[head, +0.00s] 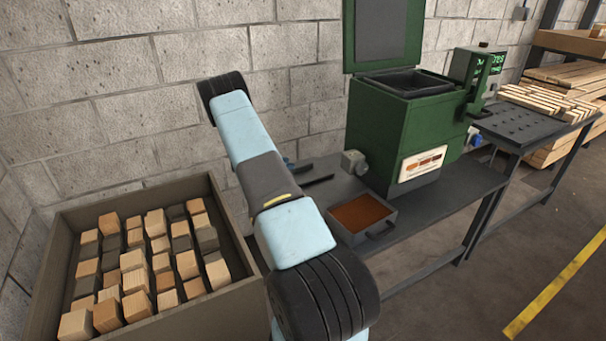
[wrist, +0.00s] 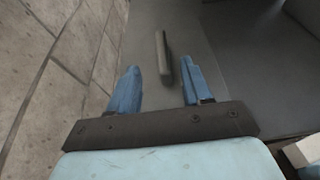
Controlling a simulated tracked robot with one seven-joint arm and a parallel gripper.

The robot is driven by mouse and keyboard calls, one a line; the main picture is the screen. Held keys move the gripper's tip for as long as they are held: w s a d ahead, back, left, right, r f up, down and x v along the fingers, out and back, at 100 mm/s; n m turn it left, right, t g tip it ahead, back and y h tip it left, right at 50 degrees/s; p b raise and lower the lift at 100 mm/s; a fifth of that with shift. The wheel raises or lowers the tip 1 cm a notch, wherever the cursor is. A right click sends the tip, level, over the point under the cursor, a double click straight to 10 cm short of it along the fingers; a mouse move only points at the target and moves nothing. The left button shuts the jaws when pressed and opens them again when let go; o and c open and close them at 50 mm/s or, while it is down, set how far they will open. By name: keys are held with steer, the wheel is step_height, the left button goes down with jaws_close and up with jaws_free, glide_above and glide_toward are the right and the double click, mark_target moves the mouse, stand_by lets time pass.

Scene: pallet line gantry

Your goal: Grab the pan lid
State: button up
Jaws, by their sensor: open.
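The pan lid (wrist: 200,35) appears to be the flat grey plate in the wrist view, with a raised bar handle (wrist: 163,52) on top. My gripper (wrist: 160,68) is open, its two blue fingers spread to either side of the handle's near end. I cannot tell how high the fingertips are above the plate. In the head view my forearm hides most of this spot, and only bits of blue finger show beside it. A shallow pan (head: 334,225) with brown contents sits on the bench, to the right of my arm.
A green machine (head: 375,135) with a raised cover stands on the dark bench (head: 455,190). A small grey part (head: 354,162) lies beside it. A wooden crate (head: 232,305) of blocks is at left. The block wall (head: 130,90) rises close behind.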

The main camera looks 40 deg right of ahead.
mark_target(301, 165)
steer(key=shift+f+x, duration=0.2)
steer(key=shift+x, duration=3.6)
steer(key=shift+s+a, duration=0.1)
jaws_close()
